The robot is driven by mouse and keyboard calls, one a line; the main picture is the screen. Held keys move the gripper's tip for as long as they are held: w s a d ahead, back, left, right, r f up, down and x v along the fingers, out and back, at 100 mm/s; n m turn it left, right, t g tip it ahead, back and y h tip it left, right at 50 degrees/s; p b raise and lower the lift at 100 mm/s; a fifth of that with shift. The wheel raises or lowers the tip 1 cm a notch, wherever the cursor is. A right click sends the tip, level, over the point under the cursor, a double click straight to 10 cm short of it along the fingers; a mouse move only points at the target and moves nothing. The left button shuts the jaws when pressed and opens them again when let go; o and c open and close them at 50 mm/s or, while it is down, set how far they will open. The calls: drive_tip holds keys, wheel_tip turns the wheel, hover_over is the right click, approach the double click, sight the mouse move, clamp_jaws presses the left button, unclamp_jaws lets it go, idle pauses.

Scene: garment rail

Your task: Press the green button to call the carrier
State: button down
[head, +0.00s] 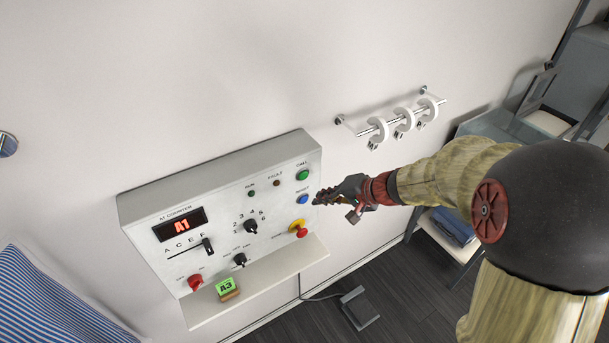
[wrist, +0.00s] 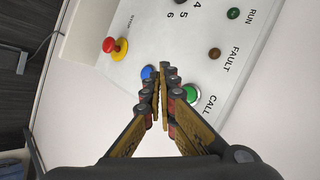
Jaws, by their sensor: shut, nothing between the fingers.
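The green button (head: 302,175) is at the top right of the white control panel (head: 285,150), under the word CALL. It also shows in the wrist view (wrist: 193,94), just right of the fingertips, partly covered by one finger. My gripper (head: 318,199) is shut and empty. In the head view its tips are to the right of the blue button (head: 302,199), below the green one. In the wrist view the tips (wrist: 161,75) lie between the blue button (wrist: 148,73) and the green button. I cannot tell how far the tips are from the panel.
The panel also carries a red button on yellow (head: 299,228), a red knob (head: 195,282), dials and a display reading A1 (head: 181,224). A green A3 tag (head: 226,287) sits on its ledge.

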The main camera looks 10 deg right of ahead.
sight(303, 175)
drive_tip(key=w+a, duration=0.2)
drive_tip(key=w, duration=0.4)
drive_tip(key=shift+w, duration=0.1)
idle(1.5)
drive_tip(key=shift+w+a+b, duration=0.1)
drive_tip(key=shift+w+b, duration=0.15)
drive_tip(key=shift+b, duration=0.15)
